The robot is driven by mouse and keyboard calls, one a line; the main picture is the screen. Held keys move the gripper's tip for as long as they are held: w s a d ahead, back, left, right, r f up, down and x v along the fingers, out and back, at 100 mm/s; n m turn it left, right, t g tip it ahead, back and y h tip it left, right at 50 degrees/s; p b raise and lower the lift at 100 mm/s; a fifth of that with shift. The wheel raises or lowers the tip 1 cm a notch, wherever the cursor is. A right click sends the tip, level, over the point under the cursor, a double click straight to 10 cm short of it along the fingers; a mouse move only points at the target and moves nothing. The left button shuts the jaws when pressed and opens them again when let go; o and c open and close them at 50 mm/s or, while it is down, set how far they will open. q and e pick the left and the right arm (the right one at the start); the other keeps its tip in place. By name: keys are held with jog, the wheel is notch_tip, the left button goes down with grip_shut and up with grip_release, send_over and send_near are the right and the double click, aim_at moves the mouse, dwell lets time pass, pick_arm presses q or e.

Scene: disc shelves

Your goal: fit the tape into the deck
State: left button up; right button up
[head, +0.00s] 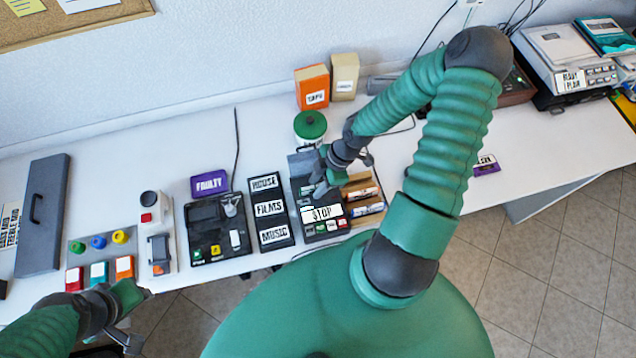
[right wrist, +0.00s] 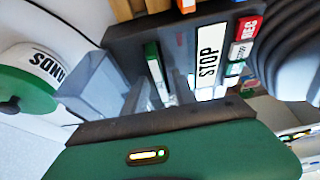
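The deck (head: 320,212) is a dark unit with a white STOP label and a row of coloured keys. It also shows in the right wrist view (right wrist: 125,38), with a grey part (right wrist: 92,88) raised at its left. My right gripper (head: 328,182) is over the deck's rear part. In the wrist view, a thin green-and-white piece (right wrist: 153,68), which looks like a tape seen on edge, stands by the fingertips (right wrist: 160,92). I cannot tell whether the fingers press on it. My left gripper (head: 130,338) hangs near the table's front edge, its fingers unclear.
A purple FAULTY cassette (head: 209,183) lies behind a dark tray (head: 205,215). A rack marked HOUSE, FILMS and MUSIC (head: 283,222) stands left of the deck. A green-lidded tub (head: 310,125) and an orange box (head: 311,82) stand behind it. Another purple cassette (head: 487,169) lies right.

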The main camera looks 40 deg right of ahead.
jog(key=shift+r, duration=0.2)
jog(key=p+v, duration=0.3)
jog(key=v, duration=0.8)
jog(key=shift+r, duration=0.35)
jog(key=shift+d, duration=0.15)
jog(key=shift+s+f, duration=0.1)
